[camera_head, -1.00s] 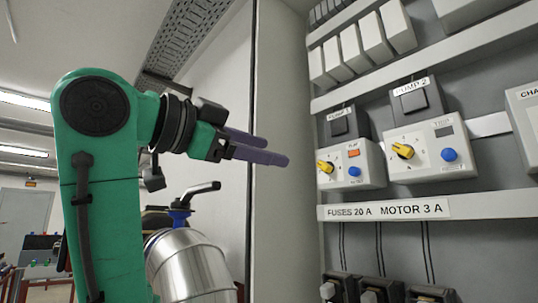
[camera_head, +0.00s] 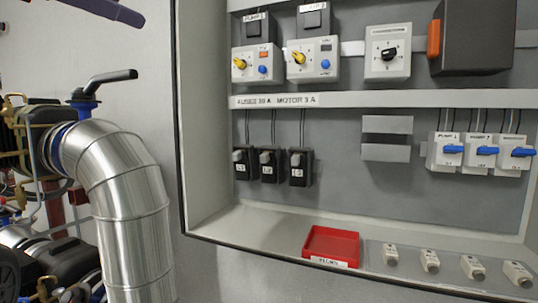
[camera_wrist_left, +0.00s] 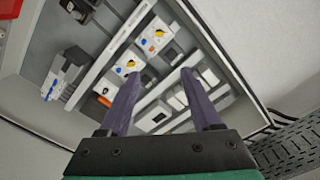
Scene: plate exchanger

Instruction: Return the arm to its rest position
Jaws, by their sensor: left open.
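My left gripper (camera_wrist_left: 158,78) is open and empty in the left wrist view. Its two purple fingers stand apart, with the open electrical cabinet beyond them and nothing between them in its grip. In the head view only a purple finger (camera_head: 106,10) of it shows at the top left edge, in front of the pale wall left of the cabinet. The rest of my left arm is out of the head view. My right gripper is in neither view.
The cabinet (camera_head: 215,222) holds switch boxes with yellow knobs (camera_head: 299,57), black fuse holders (camera_head: 268,165) and blue-handled switches (camera_head: 482,150). A red tray (camera_head: 332,243) and several white fuses (camera_head: 430,261) lie on its floor. A silver pipe (camera_head: 120,200) with a black-handled valve (camera_head: 104,78) stands left.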

